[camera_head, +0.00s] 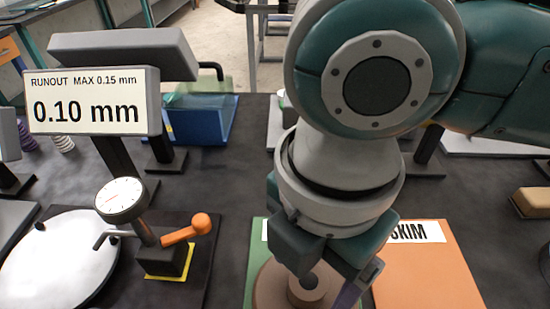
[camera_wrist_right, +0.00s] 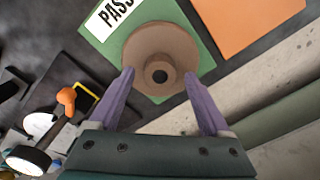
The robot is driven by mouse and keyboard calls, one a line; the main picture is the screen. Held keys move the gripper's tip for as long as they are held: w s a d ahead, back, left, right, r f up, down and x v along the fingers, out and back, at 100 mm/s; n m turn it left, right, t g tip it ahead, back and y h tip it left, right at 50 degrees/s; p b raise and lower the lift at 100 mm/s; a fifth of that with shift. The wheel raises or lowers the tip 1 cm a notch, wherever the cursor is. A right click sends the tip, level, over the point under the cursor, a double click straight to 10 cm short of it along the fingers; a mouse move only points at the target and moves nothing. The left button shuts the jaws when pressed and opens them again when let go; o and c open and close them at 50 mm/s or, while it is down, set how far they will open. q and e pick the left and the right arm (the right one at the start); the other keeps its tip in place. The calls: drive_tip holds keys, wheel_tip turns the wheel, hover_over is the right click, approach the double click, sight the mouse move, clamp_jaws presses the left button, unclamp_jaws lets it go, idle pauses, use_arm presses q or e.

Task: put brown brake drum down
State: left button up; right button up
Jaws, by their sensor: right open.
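The brown brake drum (camera_wrist_right: 171,50) lies on the green mat marked "PASS" (camera_wrist_right: 196,63) in the right wrist view. In the head view the drum (camera_head: 270,288) is partly hidden by my right gripper, and the green mat (camera_head: 254,257) shows around it. My right gripper (camera_wrist_right: 160,85) is open. Its two purple fingers stand apart at the near side of the drum, with its hub between them. I cannot tell whether the fingers touch it. In the head view the right gripper (camera_head: 330,290) is above the drum. My left gripper is not in view.
An orange mat with a "SKIM" label (camera_head: 425,275) lies right of the green mat. At left are a dial gauge (camera_head: 122,200) with an orange lever, a silver disc (camera_head: 60,262) and a display (camera_head: 95,100) reading 0.10 mm. A blue tray (camera_head: 200,122) stands behind.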

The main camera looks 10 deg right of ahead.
wheel_tip(320, 180, up, 10)
drive_tip(key=p, duration=0.1)
drive_tip(key=m+t+y, duration=0.3)
drive_tip(key=m+t, duration=0.1)
drive_tip(key=m, duration=1.3)
approach(309, 281)
drive_tip(key=shift+s+a+f, duration=0.15)
drive_tip(key=shift+f, duration=0.45)
drive_tip(key=shift+s+a+f, duration=0.1)
drive_tip(key=shift+s+f, duration=0.05)
drive_tip(key=shift+f, duration=0.5)
drive_tip(key=s+d+f+m+h, duration=0.2)
drive_tip(key=s+d+m, duration=0.2)
drive_tip(key=d, duration=0.4)
drive_tip(key=shift+d+m+h, duration=0.3)
drive_tip(key=shift+m+h, duration=0.1)
